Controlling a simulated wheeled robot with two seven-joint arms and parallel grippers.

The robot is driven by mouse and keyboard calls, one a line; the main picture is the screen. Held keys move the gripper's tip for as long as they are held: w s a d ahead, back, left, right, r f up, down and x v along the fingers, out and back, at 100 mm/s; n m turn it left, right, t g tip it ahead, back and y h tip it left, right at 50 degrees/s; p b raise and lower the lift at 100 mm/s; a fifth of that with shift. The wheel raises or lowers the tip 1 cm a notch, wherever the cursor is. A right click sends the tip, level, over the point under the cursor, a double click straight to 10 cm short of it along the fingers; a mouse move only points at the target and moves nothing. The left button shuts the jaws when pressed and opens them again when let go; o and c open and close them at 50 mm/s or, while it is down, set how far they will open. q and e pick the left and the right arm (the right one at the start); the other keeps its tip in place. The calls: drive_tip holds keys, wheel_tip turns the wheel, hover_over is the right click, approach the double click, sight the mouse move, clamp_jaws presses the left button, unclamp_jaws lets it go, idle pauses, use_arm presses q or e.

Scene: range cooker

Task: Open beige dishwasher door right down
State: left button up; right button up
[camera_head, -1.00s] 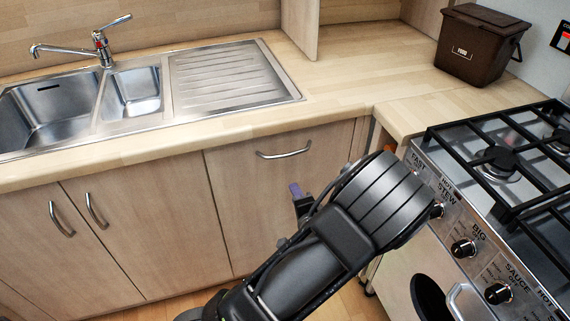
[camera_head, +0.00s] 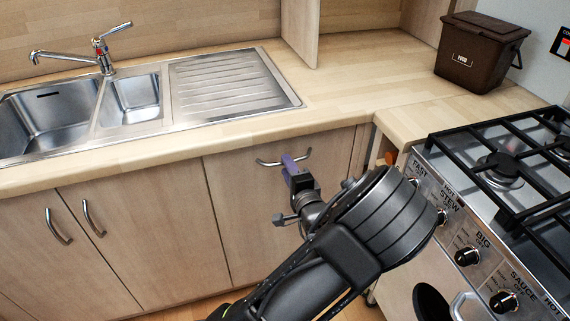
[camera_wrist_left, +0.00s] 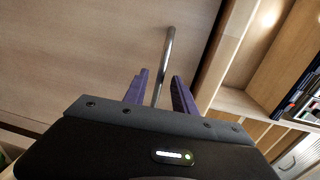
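The beige dishwasher door (camera_head: 240,215) is the wood-look panel below the drainboard, and it stands shut. Its curved metal handle (camera_head: 266,162) runs across near the top; the purple gripper finger hides its middle. My left gripper (camera_head: 291,168) is at the handle in the head view. In the left wrist view the two purple fingers of the left gripper (camera_wrist_left: 161,92) are apart, with the handle (camera_wrist_left: 167,58) running between their tips and gaps on both sides. The door (camera_wrist_left: 80,50) fills the left of that view. My right gripper is not in view.
The cooker (camera_head: 470,225) with knobs and black grates stands close to the right of my left arm. The worktop (camera_head: 340,100) overhangs above the handle. Cupboard doors (camera_head: 140,235) lie to the left. A brown food bin (camera_head: 478,55) stands at the back right.

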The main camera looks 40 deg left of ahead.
use_arm(q)
drive_tip(key=shift+x, duration=1.35)
clamp_jaws()
drive_tip(key=shift+f, duration=0.1)
idle(0.3)
